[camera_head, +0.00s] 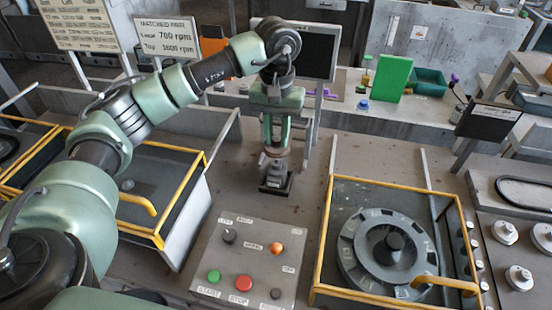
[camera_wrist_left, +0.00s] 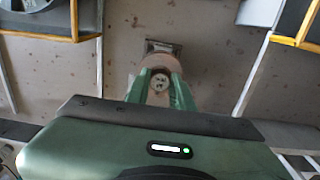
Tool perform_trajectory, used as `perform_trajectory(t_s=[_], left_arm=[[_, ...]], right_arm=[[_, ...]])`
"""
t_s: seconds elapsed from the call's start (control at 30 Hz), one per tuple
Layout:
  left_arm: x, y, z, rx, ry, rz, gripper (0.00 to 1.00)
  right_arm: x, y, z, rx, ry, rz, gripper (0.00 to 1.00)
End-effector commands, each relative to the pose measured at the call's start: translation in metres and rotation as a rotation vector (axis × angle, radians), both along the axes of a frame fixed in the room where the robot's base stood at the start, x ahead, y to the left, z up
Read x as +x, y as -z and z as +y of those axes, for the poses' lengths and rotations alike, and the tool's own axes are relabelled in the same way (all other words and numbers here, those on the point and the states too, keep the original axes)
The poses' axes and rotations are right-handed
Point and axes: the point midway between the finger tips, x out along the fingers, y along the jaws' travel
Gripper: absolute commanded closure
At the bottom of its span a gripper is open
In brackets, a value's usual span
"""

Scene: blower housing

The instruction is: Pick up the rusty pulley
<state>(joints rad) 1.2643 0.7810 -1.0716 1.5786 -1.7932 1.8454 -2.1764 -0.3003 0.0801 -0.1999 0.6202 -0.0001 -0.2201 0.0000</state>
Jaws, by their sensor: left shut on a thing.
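My left gripper (camera_head: 276,146) points down over the middle of the bench and is shut on a small brownish, round part, which appears to be the rusty pulley (camera_head: 275,153). In the left wrist view the pulley (camera_wrist_left: 158,72) shows between the green fingers (camera_wrist_left: 160,92), with a pale grey hub facing the camera. The fingers hide much of it. A small dark square block (camera_head: 276,184) is directly below the gripper; I cannot tell whether the pulley touches it. My right gripper is not in view.
A control panel (camera_head: 248,262) with buttons stands in front. Yellow-railed bays are left (camera_head: 150,236) and right (camera_head: 325,250), the right one holding a round dial (camera_head: 358,262). A dark screen (camera_head: 318,58) and green block (camera_head: 393,78) are behind. Bare bench lies around the block.

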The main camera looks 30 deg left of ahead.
Motion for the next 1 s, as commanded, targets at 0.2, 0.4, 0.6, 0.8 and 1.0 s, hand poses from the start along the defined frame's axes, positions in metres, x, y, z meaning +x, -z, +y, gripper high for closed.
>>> perform_trajectory(t_s=[0.2,0.4,0.6,0.8,1.0], left_arm=[[-0.02,-0.005,-0.009,0.0,0.002,-0.001,1.0],[-0.038,-0.009,-0.018,0.0,0.001,0.0,1.0],[-0.054,-0.013,-0.026,0.0,0.002,-0.001,1.0],[-0.06,-0.015,-0.029,0.0,-0.001,0.0,1.0],[-0.06,-0.015,-0.029,0.0,-0.001,0.0,1.0]], right_arm=[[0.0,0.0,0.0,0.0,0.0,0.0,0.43],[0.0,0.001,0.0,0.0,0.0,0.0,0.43],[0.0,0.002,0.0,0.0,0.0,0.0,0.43],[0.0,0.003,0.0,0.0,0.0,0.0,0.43],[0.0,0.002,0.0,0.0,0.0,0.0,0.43]])
